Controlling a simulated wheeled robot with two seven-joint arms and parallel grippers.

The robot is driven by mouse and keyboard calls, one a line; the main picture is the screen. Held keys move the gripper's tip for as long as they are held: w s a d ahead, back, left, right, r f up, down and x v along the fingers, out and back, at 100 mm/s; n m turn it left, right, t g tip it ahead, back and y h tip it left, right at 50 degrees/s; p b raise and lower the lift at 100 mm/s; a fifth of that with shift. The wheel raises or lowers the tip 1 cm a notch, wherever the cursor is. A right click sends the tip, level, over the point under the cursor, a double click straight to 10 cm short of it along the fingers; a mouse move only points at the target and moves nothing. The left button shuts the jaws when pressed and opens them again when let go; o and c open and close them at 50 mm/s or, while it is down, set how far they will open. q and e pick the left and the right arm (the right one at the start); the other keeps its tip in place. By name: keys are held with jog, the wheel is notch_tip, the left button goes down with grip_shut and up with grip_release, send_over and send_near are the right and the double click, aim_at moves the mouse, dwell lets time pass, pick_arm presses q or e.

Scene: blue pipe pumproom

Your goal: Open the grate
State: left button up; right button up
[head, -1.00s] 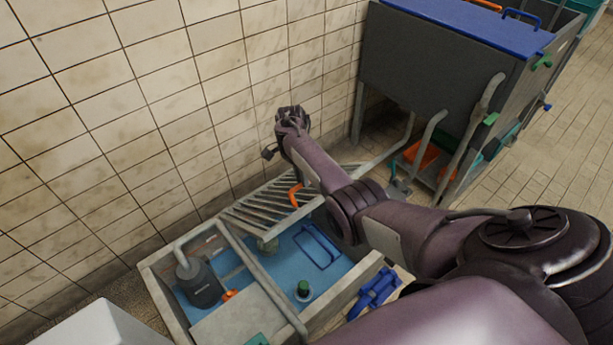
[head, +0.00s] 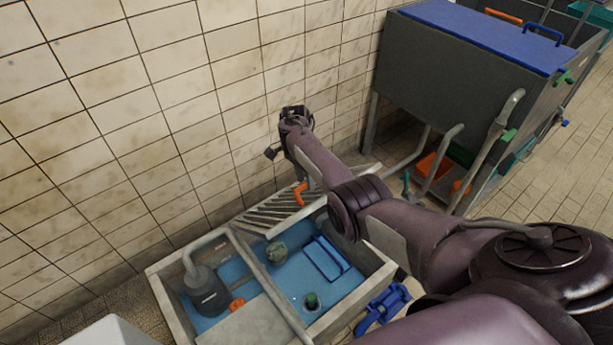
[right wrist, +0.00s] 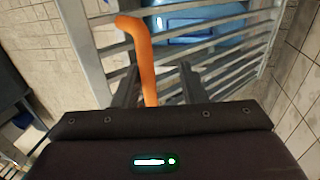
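The grate (head: 283,212) is a pale slatted panel at the back of the sump box (head: 375,278), against the tiled wall. It is tilted up, with blue water showing below its front edge. Its bent orange handle (head: 301,194) stands at its right part, beside my right arm. In the right wrist view, the handle (right wrist: 147,62) rises between the fingers of my right gripper (right wrist: 160,70), close to the left finger. The fingers are apart, with a gap to the right finger. In the head view my arm hides the fingertips. My left gripper is not in view.
The sump holds a dark pump (head: 207,290), a round greenish object (head: 277,252) and a blue handle frame (head: 328,260). A pipe (head: 268,285) crosses it. A grey tank with a blue lid (head: 490,35) stands at the right. The tiled wall is close behind.

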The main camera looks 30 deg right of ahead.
jog(key=shift+s+d+r, duration=0.15)
jog(key=shift+d+r, duration=0.05)
jog(key=shift+r, duration=0.2)
jog(key=v, duration=0.7)
jog(key=shift+r+p, duration=0.3)
jog(key=shift+p, duration=0.05)
